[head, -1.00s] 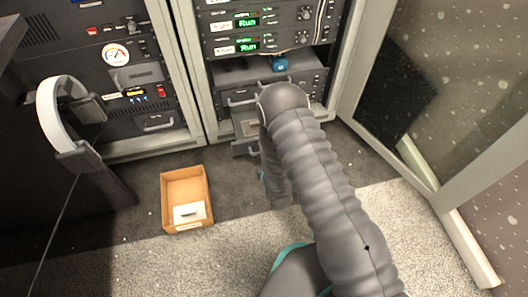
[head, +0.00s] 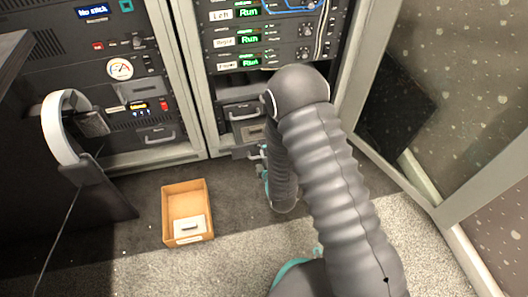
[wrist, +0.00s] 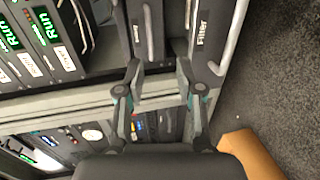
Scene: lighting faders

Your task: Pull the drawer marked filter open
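The drawer marked Filter (wrist: 206,38) shows at the top right of the wrist view, with its label readable and a long pale bar handle (wrist: 236,38) along its right side. Another labelled drawer (wrist: 137,30) is to its left. My gripper (wrist: 160,76) is open, its two fingers apart in front of the drawers, with no object seen held. The Filter handle lies to the right of both fingers, apart from them. In the head view my arm partly covers the drawer stack (head: 240,112), and the fingertips are hard to make out.
An open cardboard box (head: 187,189) with a small white item stands on the floor left of my arm. A left rack (head: 145,90), headphones on a stand (head: 62,125) and an open glass door (head: 450,90) on the right bound the space.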

